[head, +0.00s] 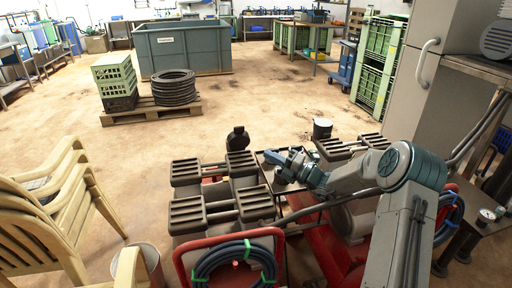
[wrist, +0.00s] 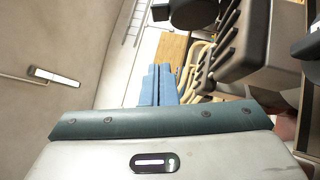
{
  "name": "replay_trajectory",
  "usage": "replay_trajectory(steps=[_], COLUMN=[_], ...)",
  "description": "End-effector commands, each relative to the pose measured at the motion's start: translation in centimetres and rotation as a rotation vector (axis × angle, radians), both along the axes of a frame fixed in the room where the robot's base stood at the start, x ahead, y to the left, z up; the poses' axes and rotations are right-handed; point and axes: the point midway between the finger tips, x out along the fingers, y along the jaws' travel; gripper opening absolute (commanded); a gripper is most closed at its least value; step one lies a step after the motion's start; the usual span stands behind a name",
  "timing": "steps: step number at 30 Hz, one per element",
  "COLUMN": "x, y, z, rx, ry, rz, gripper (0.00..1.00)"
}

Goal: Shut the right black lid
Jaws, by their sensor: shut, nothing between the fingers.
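Several dark, ribbed, lid-like pieces sit on the red machine. A left group includes one (head: 240,164) just left of my gripper. On the right are two more, a nearer-left one (head: 335,149) and a far-right one (head: 375,141). I cannot tell which is the right black lid, or how far it stands open. My gripper (head: 276,160) is over the gap between the two groups, its blue fingers together and empty. In the wrist view the shut fingers (wrist: 157,78) point away, and a dark ribbed piece (wrist: 236,50) stands to their right, apparently apart from them.
Coiled blue hose (head: 232,262) lies in front of the machine. Stacked beige chairs (head: 60,200) stand at left, and a grey cabinet (head: 450,85) at right. A pallet with a black hose coil (head: 174,86) is behind. The floor between is largely open.

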Motion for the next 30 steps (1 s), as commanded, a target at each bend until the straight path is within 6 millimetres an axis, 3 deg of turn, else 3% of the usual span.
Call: replay_trajectory(steps=[14,21,30], x=[4.8,7.5,8.5], y=[8.2,8.4,8.6], z=[2.1,3.0,3.4], rx=[-0.003,-0.004,-0.005], ry=[-0.004,-0.005,-0.003], rz=[0.006,0.002,0.002], gripper=[0.0,0.0,0.0])
